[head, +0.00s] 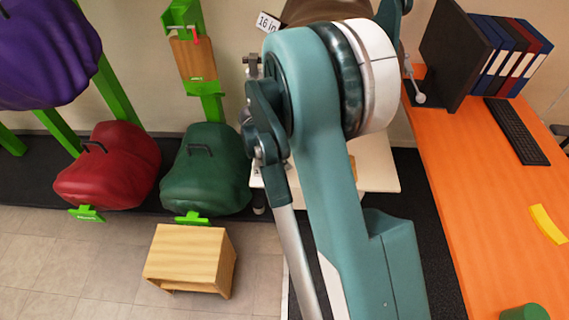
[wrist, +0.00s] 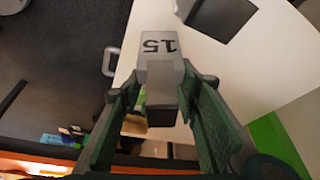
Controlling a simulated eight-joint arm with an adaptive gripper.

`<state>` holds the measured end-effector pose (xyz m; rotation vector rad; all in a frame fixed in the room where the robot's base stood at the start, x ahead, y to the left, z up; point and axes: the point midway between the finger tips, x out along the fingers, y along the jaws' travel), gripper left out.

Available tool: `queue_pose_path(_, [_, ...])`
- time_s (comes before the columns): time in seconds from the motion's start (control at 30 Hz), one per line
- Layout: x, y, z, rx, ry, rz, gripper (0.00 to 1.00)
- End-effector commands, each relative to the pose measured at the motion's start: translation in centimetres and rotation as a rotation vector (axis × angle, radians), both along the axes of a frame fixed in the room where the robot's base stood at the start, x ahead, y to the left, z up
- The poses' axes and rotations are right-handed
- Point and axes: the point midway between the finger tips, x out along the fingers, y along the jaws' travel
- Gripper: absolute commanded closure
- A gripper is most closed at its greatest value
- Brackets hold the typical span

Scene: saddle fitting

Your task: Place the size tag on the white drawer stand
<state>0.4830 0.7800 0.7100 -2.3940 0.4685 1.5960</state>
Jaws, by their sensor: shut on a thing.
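My gripper (wrist: 160,110) is shut on the size tag (wrist: 158,46), a grey block marked "15" that reads upside down in the wrist view. A darker grey part of it sits between the green-padded fingers. The white drawer stand (wrist: 265,60) fills the right of the wrist view, behind the tag; I cannot tell whether they touch. A grey handle (wrist: 109,62) shows at its left edge. In the head view, the stand (head: 378,168) is partly hidden behind my teal arm, and the tag in my grip cannot be made out.
A dark flat object (wrist: 218,14) lies on the stand's top. Green (head: 207,165) and red (head: 108,165) saddles hang to the left, with a wooden stool (head: 190,258) in front. An orange desk (head: 480,200) with binders and a keyboard stands right. A "16 in" sign (head: 268,21) shows behind.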

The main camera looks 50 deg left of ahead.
Motion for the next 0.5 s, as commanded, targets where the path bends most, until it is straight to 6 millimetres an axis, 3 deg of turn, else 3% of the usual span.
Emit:
queue_pose_path(0.2, [0.0,0.0,-2.2,0.0,0.0,0.0,0.81])
queue_pose_path(0.5, [0.0,0.0,-2.4,0.0,0.0,0.0,0.81])
